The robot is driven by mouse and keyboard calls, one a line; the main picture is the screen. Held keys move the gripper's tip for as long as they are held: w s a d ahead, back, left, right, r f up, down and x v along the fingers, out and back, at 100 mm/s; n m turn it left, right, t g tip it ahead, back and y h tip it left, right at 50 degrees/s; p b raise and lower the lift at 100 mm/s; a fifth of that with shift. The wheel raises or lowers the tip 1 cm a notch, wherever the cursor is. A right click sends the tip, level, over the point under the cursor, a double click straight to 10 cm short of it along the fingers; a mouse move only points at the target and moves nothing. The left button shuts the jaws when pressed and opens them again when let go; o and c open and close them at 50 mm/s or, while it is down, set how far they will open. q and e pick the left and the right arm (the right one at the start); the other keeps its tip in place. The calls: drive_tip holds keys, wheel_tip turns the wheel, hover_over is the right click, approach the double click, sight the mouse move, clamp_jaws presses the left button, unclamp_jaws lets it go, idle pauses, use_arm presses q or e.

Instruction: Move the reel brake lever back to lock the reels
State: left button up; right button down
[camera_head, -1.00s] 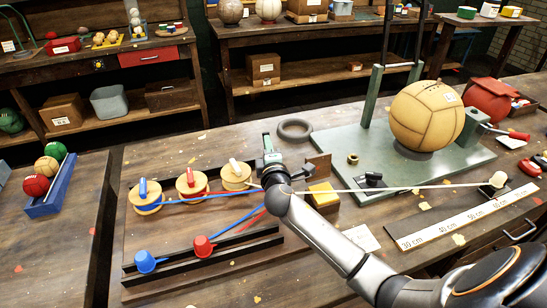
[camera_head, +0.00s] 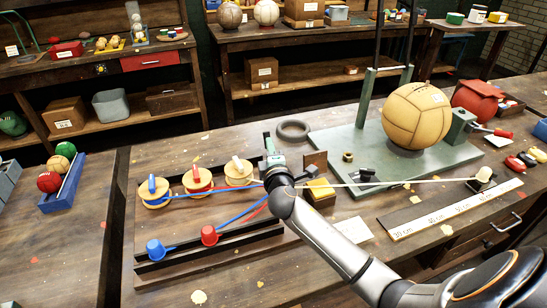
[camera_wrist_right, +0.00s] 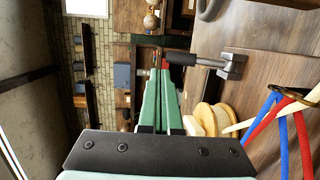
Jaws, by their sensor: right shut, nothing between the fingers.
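Three wooden reels stand in a row on the board: one with blue (camera_head: 155,193), one with red (camera_head: 197,181) and a cream one (camera_head: 238,173), which also shows in the right wrist view (camera_wrist_right: 211,116). The brake lever (camera_wrist_right: 190,59) has a black handle and a grey metal bracket; in the head view a small part of it (camera_head: 309,171) shows right of my wrist. My right gripper (camera_wrist_right: 162,72) is shut and empty, its green fingertips beside the end of the black handle. I cannot tell whether they touch. In the head view my right gripper (camera_head: 267,141) is partly hidden by its wrist. My left gripper is not in view.
Blue, red and cream cords run from the reels. A dark ring (camera_head: 293,130) lies behind the gripper. A large tan ball (camera_head: 415,115) rests on a green plate (camera_head: 340,143) at the right.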

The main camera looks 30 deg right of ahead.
drive_tip(key=s+a+r, duration=0.3)
drive_tip(key=s, duration=0.4)
drive_tip(key=shift+a+r, duration=0.15)
drive_tip(key=shift+r, duration=0.05)
drive_tip(key=shift+s+f, duration=0.1)
